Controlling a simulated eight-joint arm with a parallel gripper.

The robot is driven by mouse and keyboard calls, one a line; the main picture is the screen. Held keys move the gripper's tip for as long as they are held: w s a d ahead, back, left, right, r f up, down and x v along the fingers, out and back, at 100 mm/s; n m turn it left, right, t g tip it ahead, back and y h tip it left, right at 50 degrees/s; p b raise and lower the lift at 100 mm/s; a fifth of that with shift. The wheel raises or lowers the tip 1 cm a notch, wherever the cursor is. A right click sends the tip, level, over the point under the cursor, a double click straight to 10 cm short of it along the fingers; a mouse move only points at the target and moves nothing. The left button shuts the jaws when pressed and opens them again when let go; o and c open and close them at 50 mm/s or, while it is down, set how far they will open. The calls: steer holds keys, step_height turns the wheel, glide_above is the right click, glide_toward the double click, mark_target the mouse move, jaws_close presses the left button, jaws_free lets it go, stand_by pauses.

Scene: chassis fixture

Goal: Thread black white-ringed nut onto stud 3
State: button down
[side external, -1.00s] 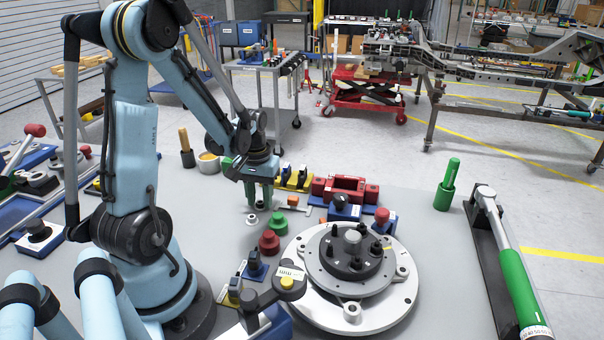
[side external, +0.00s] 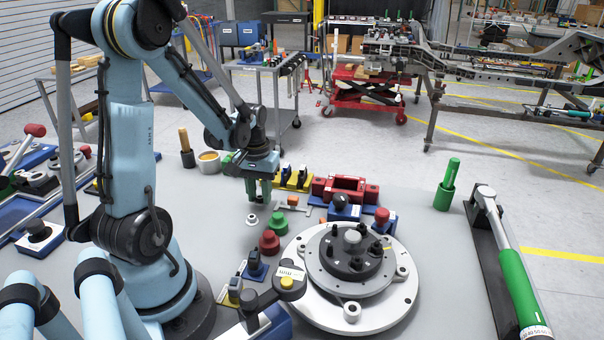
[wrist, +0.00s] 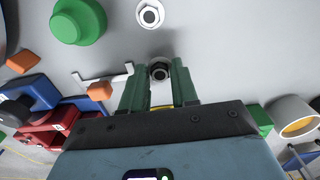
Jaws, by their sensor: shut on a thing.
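My gripper (side external: 259,196) points down above the grey table, left of the round fixture. In the wrist view, its green fingers (wrist: 160,85) are shut on a small black nut (wrist: 160,71) with a pale ring around its hole. The nut is hard to make out in the side view. The fixture is a pale round plate (side external: 385,318) carrying a black hub (side external: 345,270) with several upright dark studs and a grey centre. The stud numbers are too small to read, so I cannot tell which is stud 3.
A white nut (side external: 252,219) lies on the table near my gripper; it also shows in the wrist view (wrist: 150,14). Green (side external: 277,223) and red (side external: 269,242) round knobs stand between gripper and fixture. A red block fixture (side external: 345,188) stands behind; a green-handled tool (side external: 513,275) lies right.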

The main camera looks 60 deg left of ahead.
steer(key=shift+r, duration=0.45)
steer(key=shift+w+d+r, duration=0.2)
steer(key=shift+d, duration=0.1)
steer(key=shift+w+d+r+m, duration=0.85)
steer(key=shift+d+r, duration=0.7)
steer(key=shift+d, duration=2.35)
steer(key=shift+w+d+r+m, duration=0.4)
steer(key=shift+d+r+m, duration=1)
steer(key=shift+d, duration=2.55)
steer(key=shift+w+d+r+m, duration=0.7)
steer(key=shift+d+r, duration=1.05)
steer(key=shift+d, duration=2.15)
